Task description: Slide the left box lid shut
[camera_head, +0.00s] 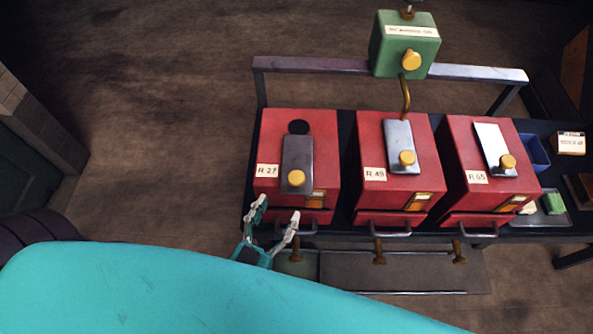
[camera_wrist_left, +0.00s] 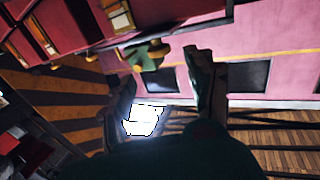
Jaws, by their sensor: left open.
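The left red box (camera_head: 268,142), labelled R 27, stands on the dark bench. Its grey sliding lid (camera_head: 298,158) with a yellow knob (camera_head: 296,178) lies toward the front of the box top. A round black hole (camera_head: 298,127) shows uncovered just behind the lid. My left gripper (camera_head: 278,208) is open and empty at the front lower edge of this box, below and in front of the knob in the picture, apart from the lid. In the left wrist view its two fingers (camera_wrist_left: 165,85) are spread with nothing between them. My right gripper is in neither view.
Red boxes R 49 (camera_head: 367,139) and R 65 (camera_head: 465,142) stand to the right with their own lids and knobs. A green box (camera_head: 390,57) hangs above on a grey rail. Front handles and brass valves (camera_head: 379,250) jut out below the boxes. Floor at left is clear.

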